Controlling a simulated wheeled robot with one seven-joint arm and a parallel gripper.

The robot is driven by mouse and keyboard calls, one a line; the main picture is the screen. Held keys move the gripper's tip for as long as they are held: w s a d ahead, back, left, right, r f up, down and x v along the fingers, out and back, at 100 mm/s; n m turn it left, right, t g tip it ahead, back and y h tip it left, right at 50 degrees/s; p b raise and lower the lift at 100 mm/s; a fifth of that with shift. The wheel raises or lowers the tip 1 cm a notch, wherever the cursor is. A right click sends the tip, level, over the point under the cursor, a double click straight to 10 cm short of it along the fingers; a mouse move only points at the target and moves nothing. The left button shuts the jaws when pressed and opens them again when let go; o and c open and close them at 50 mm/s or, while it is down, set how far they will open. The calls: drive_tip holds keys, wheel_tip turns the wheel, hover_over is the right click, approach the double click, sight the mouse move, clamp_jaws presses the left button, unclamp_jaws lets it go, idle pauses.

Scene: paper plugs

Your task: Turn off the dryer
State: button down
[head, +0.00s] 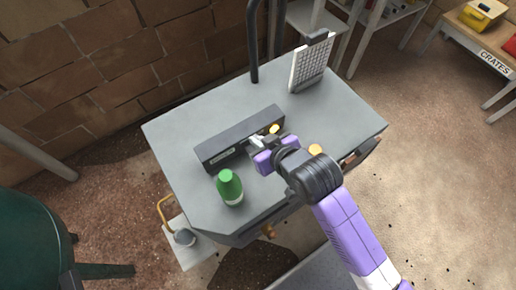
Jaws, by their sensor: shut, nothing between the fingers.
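A long dark box (222,146), which looks like the dryer or its control unit, lies on the grey table. Its front has a pale label toward the left end and a round yellow part (274,129) toward the right end, which looks like a knob or button. My gripper (256,144) is shut and empty, with its tips close in front of the right half of the box, just left of the yellow part. I cannot tell whether the tips touch the box. The gripper hides part of the box's front. The dryer's on or off state cannot be read.
A green bottle (230,187) stands on the table (177,131) left of my gripper. A white gridded panel (309,67) stands at the back right, near a dark upright post (253,45). A green drum (32,235) is at lower left. The table's right part is mostly clear.

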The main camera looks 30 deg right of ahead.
drive_tip(key=shift+x, duration=0.95)
drive_tip(key=shift+s+f, duration=0.35)
drive_tip(key=shift+f, duration=0.2)
drive_tip(key=shift+s+f, duration=0.35)
drive_tip(key=shift+f, duration=0.2)
drive_tip(key=shift+s+f, duration=0.25)
drive_tip(key=shift+f, duration=0.4)
